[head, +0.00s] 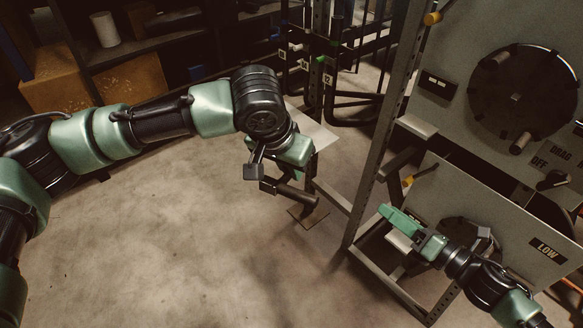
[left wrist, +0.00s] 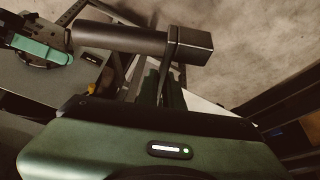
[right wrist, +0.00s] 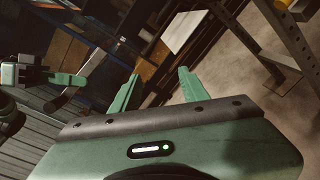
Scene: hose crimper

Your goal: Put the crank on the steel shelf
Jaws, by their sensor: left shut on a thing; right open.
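My left gripper (head: 276,164) is shut on the crank (head: 295,193), in mid-air left of the machine. The crank has a dark round handle and a square grey block. In the left wrist view the crank (left wrist: 120,40) lies across the top; the jaws' grip is partly hidden. A pale flat plate (head: 318,136), perhaps the steel shelf, lies just behind and right of my left gripper. It also shows in the right wrist view (right wrist: 184,32). My right gripper (head: 408,225) is open and empty in front of the machine's lower panel; its fingers (right wrist: 155,90) stand apart.
The grey machine panel (head: 440,110) with a black disc (head: 523,92) and a metal frame post (head: 378,135) stand at the right. A dark rack (head: 320,60) stands behind the pale plate. Cardboard boxes (head: 55,80) sit on shelving at back left. The floor (head: 180,240) is clear.

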